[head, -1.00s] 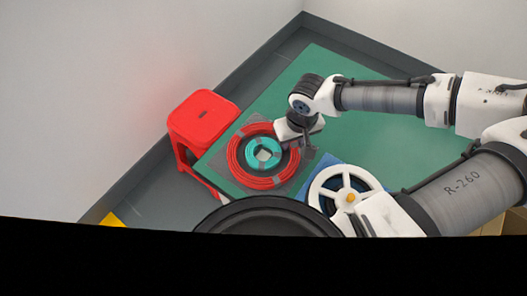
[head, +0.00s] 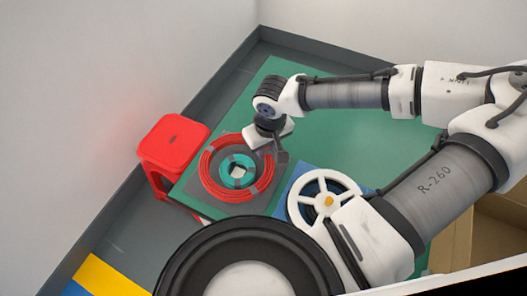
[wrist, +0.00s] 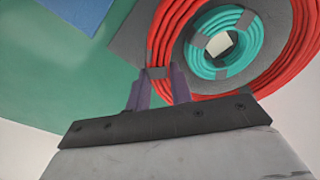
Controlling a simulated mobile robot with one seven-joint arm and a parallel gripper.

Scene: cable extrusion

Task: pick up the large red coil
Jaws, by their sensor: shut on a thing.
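The large red coil (head: 237,197) is a thick ring of cable with grey tape bands, at the left end of the green table. A smaller teal coil (head: 224,170) lies inside its ring, around a pale square centre. My gripper (head: 279,158) is at the red coil's right side. In the wrist view, my gripper's two fingers (wrist: 160,88) are shut on the near rim of the red coil (wrist: 170,32), by a grey tape band. The teal coil (wrist: 192,52) shows apart from the fingers. I cannot tell whether the red coil is off the grey mat.
A grey mat (head: 262,207) is under the coils. A red stool (head: 174,140) stands close at the left. A white spool (head: 302,208) on a blue mat is at the right. The green table (head: 330,140) is clear behind. A cardboard box (head: 485,235) is at the lower right.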

